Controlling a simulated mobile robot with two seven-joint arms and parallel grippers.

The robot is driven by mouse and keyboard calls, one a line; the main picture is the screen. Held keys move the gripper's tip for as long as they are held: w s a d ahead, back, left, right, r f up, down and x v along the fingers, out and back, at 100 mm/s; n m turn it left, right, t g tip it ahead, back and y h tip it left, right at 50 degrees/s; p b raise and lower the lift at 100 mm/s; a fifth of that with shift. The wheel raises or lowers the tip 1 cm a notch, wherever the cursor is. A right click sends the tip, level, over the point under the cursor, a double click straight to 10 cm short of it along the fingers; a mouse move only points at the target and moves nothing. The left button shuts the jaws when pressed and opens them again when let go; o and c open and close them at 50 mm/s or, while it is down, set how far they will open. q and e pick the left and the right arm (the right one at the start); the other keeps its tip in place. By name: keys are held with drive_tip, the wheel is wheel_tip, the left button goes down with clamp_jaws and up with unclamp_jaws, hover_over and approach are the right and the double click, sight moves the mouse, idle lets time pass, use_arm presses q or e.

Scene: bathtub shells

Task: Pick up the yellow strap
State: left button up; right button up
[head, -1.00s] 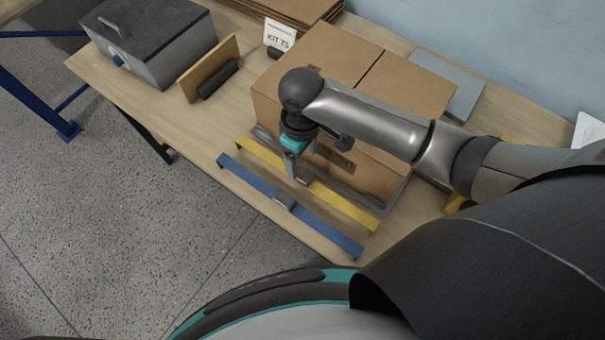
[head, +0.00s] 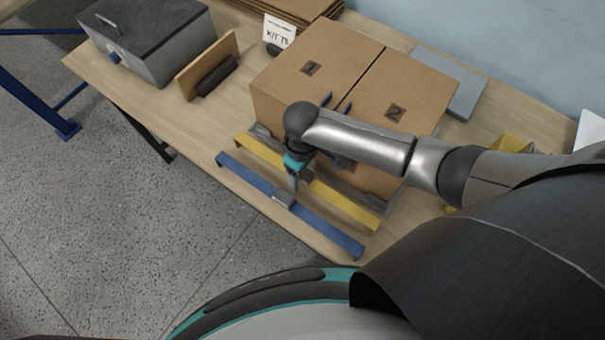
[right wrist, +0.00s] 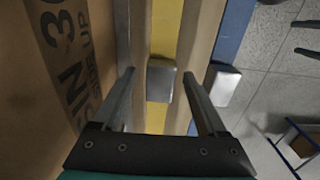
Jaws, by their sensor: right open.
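The yellow strap (head: 343,205) runs along the table in front of the cardboard boxes, beside the blue strap (head: 333,235). My right gripper (head: 293,185) points down over the middle of the yellow strap and partly hides it. In the right wrist view its open fingers (right wrist: 159,74) stand on either side of the yellow strap (right wrist: 166,34) and its silver buckle (right wrist: 160,80). Nothing is seen gripped. I cannot tell the exact height of the fingertips above the strap. My left gripper is not in view.
Two cardboard boxes marked 1 (head: 320,50) and 2 (head: 418,93) stand close behind the strap. The blue strap's buckle (right wrist: 224,86) lies close to the right finger. A grey toolbox (head: 150,40) and upright wooden board (head: 208,65) stand left. Table (head: 190,122) is bare between.

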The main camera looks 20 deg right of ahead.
clamp_jaws()
idle(0.4)
drive_tip(key=shift+r, duration=0.1)
wheel_tip(320, 180, up, 20)
drive_tip(key=p, duration=0.2)
drive_tip(key=shift+p, duration=0.4)
